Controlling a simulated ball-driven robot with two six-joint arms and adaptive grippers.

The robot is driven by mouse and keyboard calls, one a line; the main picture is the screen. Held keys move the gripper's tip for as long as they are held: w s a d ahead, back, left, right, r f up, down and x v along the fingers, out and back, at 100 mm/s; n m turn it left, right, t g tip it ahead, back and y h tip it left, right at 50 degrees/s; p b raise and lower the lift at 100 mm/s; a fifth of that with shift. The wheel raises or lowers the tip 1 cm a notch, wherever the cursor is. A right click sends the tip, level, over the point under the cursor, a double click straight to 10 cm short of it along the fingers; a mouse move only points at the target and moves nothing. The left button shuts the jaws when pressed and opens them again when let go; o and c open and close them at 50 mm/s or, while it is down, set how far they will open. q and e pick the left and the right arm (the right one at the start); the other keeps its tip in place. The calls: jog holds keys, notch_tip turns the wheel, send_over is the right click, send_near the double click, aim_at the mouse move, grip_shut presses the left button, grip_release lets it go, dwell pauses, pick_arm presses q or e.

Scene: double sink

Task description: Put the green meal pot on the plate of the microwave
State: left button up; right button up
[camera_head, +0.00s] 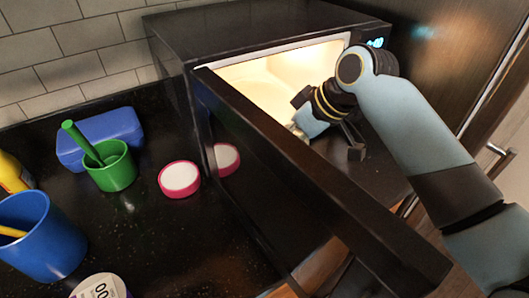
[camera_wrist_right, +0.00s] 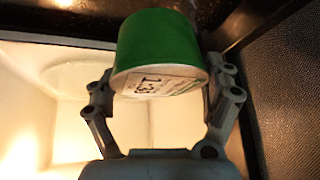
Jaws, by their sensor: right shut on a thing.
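The green meal pot (camera_wrist_right: 158,45) is between the fingers of my right gripper (camera_wrist_right: 160,85) in the right wrist view, with its label facing the camera. My right gripper (camera_head: 318,125) is shut on it at the mouth of the microwave (camera_head: 250,38) in the head view. The pot is largely hidden there by the gripper and arm. The microwave is open and lit inside. Its pale round plate (camera_wrist_right: 80,78) shows partly in the right wrist view, to the left of the pot. My left gripper is not in view.
The open microwave door (camera_head: 300,185) juts forward across the counter. Left of it are a pink-rimmed white lid (camera_head: 180,179), a green cup (camera_head: 112,168), a blue box (camera_head: 100,137) and a blue cup (camera_head: 38,240). A labelled round tub (camera_head: 100,288) is at the bottom edge.

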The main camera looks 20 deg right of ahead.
jog(key=w+a+f, duration=0.2)
jog(key=w, duration=0.1)
jog(key=shift+w+f, duration=0.25)
jog(key=shift+f, duration=0.1)
notch_tip(320, 180, down, 3)
jog(key=shift+f+p, duration=0.2)
jog(key=shift+p, duration=0.15)
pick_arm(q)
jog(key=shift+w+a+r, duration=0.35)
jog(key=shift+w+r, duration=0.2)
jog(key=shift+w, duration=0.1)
pick_arm(e)
jog(key=shift+f, duration=0.15)
jog(key=o, duration=1.2)
jog(key=shift+f, duration=0.2)
jog(key=shift+o, duration=1.4)
jog(key=shift+r, duration=0.15)
